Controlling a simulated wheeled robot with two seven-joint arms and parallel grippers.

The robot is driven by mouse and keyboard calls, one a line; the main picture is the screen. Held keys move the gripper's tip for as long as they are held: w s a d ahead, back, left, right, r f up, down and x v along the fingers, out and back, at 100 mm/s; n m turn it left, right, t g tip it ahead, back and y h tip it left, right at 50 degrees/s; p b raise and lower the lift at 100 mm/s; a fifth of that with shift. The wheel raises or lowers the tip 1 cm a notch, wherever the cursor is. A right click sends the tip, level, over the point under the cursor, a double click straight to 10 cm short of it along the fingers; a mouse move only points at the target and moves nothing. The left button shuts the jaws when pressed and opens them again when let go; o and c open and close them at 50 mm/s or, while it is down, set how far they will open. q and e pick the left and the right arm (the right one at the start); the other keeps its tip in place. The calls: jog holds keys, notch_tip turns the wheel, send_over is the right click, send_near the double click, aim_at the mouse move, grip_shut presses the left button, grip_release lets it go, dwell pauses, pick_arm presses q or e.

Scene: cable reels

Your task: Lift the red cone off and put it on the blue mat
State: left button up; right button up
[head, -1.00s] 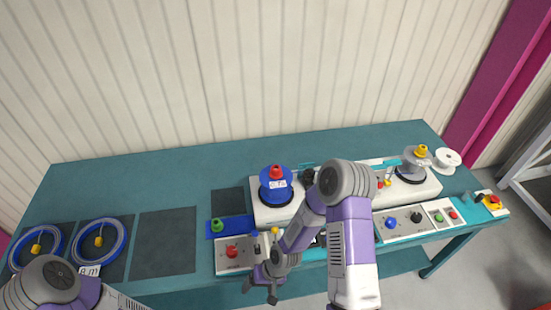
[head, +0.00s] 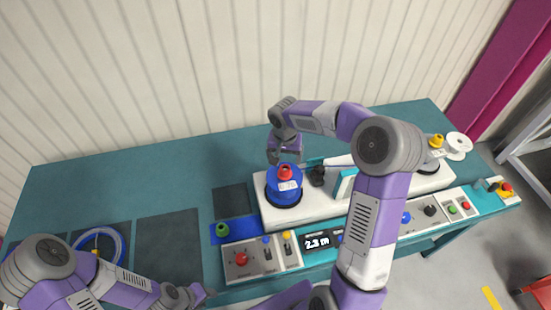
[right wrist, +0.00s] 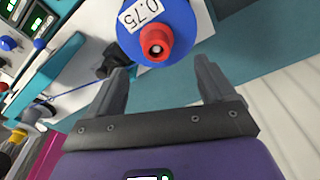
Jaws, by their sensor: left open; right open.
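The red cone (head: 285,172) sits on top of the blue reel (head: 284,192), on the left end of the white machine base. In the right wrist view the red cone (right wrist: 156,43) is just beyond the fingers, with the blue reel (right wrist: 178,15) behind it. My right gripper (head: 287,158) is open and empty, close above and behind the cone. It also shows open in the right wrist view (right wrist: 160,85). The blue mat (head: 240,238) lies left of the base with a green cone (head: 222,229) on its left part. My left gripper (head: 205,294) is open at the table's front edge.
A control panel (head: 262,257) with knobs and a display runs along the front. A grey reel with a yellow cone (head: 437,141) stands at the right end, beside a white spool (head: 458,143).

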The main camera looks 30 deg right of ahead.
aim_at(285, 169)
jog(key=shift+f, duration=0.35)
notch_tip(285, 169, down, 7)
jog(key=shift+s+d+r+p, duration=0.1)
jog(key=shift+s+r+p, duration=0.05)
jog(key=shift+p, duration=0.25)
jog(key=shift+c, duration=0.5)
jog(key=c, duration=1)
jog(key=shift+r, duration=0.1)
notch_tip(285, 169, up, 10)
jog(key=shift+f, duration=0.1)
